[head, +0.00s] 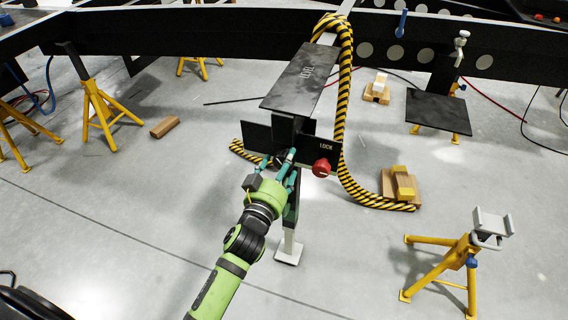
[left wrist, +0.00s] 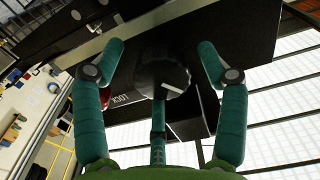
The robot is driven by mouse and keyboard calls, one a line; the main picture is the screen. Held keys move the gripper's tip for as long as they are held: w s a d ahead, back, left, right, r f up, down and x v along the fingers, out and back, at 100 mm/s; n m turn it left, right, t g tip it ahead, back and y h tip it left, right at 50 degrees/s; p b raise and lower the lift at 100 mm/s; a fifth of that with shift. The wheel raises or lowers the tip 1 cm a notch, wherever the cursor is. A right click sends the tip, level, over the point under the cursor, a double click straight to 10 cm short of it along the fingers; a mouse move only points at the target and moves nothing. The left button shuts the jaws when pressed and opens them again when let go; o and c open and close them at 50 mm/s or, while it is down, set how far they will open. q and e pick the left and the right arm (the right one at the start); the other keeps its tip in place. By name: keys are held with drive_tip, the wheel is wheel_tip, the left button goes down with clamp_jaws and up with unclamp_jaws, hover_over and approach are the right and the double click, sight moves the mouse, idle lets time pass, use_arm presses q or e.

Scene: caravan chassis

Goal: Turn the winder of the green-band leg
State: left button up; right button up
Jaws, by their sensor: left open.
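The green-band leg (head: 289,240) stands on a pale foot plate under the dark frame; its upper part is partly behind my left gripper. My left gripper (head: 284,164) is at the dark plates at the top of this leg. In the left wrist view, the winder is a round black knob (left wrist: 172,72) with a white mark. The teal fingers of my left gripper (left wrist: 160,56) are open, one on each side of the knob, with a third finger below it. I cannot tell whether they touch it. My right gripper is not in view.
A red knob (head: 321,168) sits on a black plate marked LOCK, just right of the gripper. A black-and-yellow hose (head: 342,110) hangs beside it. Yellow stands (head: 100,105) are on the left and a yellow tripod (head: 445,265) is at the lower right.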

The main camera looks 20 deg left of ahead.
use_arm(q)
drive_tip(key=shift+w, duration=0.45)
drive_tip(key=c, duration=1.1)
drive_tip(key=shift+c, duration=0.2)
drive_tip(key=shift+s+f, duration=0.1)
drive_tip(key=shift+f, duration=0.1)
drive_tip(key=shift+m, duration=0.4)
